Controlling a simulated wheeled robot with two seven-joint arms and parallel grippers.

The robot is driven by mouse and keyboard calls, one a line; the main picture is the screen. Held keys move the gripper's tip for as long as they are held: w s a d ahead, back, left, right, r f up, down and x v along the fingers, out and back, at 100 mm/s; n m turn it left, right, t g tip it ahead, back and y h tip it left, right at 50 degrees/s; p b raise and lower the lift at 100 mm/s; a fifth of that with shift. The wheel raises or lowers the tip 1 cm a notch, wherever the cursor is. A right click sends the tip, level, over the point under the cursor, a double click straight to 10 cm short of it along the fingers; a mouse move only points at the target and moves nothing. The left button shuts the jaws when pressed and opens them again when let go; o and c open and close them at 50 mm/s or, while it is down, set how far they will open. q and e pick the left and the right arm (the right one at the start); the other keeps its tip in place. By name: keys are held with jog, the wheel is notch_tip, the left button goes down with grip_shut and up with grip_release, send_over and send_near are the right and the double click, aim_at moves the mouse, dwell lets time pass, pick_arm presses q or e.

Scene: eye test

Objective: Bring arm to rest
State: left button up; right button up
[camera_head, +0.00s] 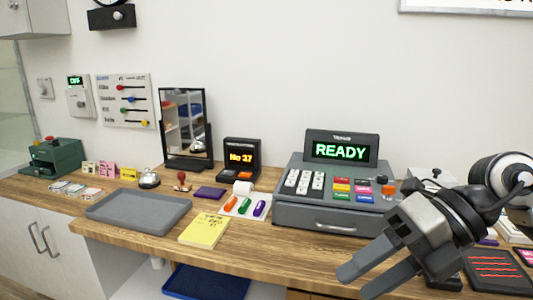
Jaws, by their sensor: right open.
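My right gripper (366,283) reaches in from the right and hangs over the front edge of the wooden counter (290,243). Its two grey fingers are spread apart, with nothing between them. It is in front of the lower right of the grey cash register (303,215), whose display reads READY. My right arm bends at the far right and hides part of the counter there. My left gripper is not in view.
A yellow pad (204,231) and an empty grey tray (138,212) lie left of the register. Colored markers (246,206), a stamp (181,180) and a bell (148,179) stand behind. A dark panel with red lines (496,268) lies at the right. A blue bin (205,284) is below.

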jog(key=a+r+m+y, duration=0.1)
jog(key=a+m+y, duration=0.1)
jog(key=a+y, duration=0.55)
jog(key=w+d+f+m+t+h, duration=0.35)
jog(key=f+m+t, duration=0.45)
jog(key=m, duration=0.5)
jog(key=w+d+f+m+t+h, duration=0.25)
jog(key=w+f+m+t, duration=0.2)
jog(key=m+t, duration=0.65)
jog(key=s+d+f+m+g+h, duration=0.1)
jog(key=s+f+m+g+h, duration=0.3)
jog(key=s+f, duration=0.3)
jog(key=s+d+f+m+g+h, duration=0.1)
jog(key=s+f+m+g+h, duration=0.3)
jog(key=f, duration=1.3)
jog(key=s+m, duration=0.2)
jog(key=s, duration=0.1)
jog(key=shift+s+d+f+g+h, duration=0.15)
jog(key=shift+s+f+g+h, duration=0.1)
jog(key=shift+g+h, duration=0.1)
